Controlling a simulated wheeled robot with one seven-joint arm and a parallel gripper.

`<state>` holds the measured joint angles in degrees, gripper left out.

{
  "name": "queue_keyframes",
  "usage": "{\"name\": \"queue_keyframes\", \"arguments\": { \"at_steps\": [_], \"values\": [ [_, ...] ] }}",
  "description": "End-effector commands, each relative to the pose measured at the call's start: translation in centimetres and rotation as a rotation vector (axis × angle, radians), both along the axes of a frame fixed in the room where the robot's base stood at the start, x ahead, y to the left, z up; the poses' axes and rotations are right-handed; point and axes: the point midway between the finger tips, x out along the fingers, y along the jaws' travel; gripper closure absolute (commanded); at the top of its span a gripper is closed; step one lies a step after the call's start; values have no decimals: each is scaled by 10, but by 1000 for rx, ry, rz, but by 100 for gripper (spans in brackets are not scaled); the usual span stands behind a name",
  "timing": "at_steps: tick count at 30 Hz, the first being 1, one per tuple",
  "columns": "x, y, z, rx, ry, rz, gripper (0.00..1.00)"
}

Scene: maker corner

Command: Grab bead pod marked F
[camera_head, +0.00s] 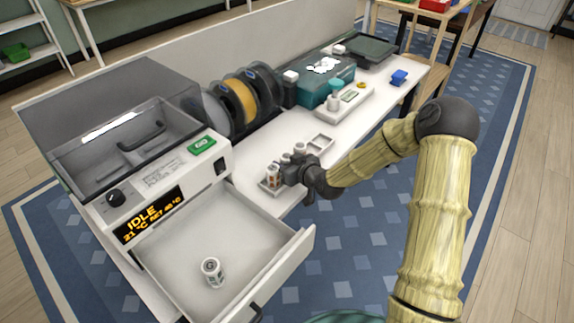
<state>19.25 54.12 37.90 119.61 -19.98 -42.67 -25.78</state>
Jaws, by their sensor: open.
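My gripper (287,169) is dark grey and open. It is low over the pod tray (321,142) on the white bench. A small white pod with a brownish label (272,175) stands upright at the tray's near end, right at the fingertips. I cannot tell whether the fingers are around it or beside it. Another pale pod (300,149) shows just behind the gripper. A third white pod (212,271) with a dark letter, perhaps G, stands in the open drawer. No letter F is readable, and my gripper hides part of the tray.
The open drawer (285,258) juts out below the dryer (150,185), which reads IDLE. Filament spools (240,100), a teal box (322,90) and a blue item (399,77) stand farther along the bench. The bench between tray and spools is clear.

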Motion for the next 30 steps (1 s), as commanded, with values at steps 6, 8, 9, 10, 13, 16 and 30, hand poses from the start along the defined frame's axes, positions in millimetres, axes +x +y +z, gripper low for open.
{"name": "queue_keyframes", "arguments": {
  "at_steps": [6, 8, 9, 10, 13, 16, 30],
  "values": [
    [0, 0, 0, 0, 0, 0, 59],
    [0, 0, 0, 0, 0, 0, 61],
    [0, 0, 0, 0, 0, -1, 69],
    [0, 0, 0, 0, 0, 0, 75],
    [0, 0, 0, 0, 0, -1, 88],
    [0, 0, 0, 0, -1, -1, 88],
    [1, -1, 43, -1, -7, -1, 88]
  ]
}}
